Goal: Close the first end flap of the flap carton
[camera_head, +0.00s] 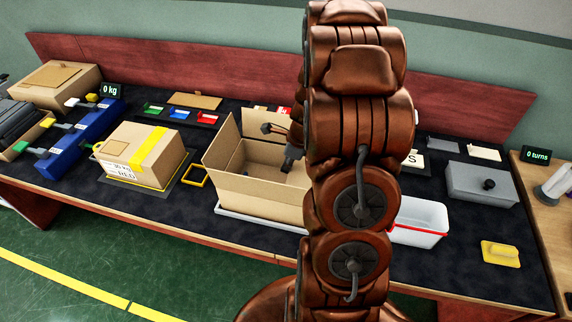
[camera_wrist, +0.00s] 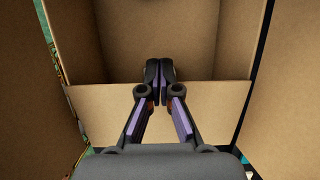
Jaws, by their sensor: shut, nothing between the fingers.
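The flap carton (camera_head: 258,202) is a brown open-topped box standing left of my arm. Its left flap (camera_head: 221,142) stands upright in the head view, and its right side is hidden behind my arm. My gripper (camera_head: 287,165) is shut and empty, tilted down at the right part of the carton's opening. In the wrist view the gripper's closed fingertips (camera_wrist: 160,70) reach past the top edge of a cardboard panel (camera_wrist: 205,112). Larger cardboard panels stand at both sides of that view. I cannot tell whether the fingers touch the cardboard.
A taped carton (camera_head: 140,157) stands left of the flap carton, with a small yellow frame (camera_head: 195,177) between them.

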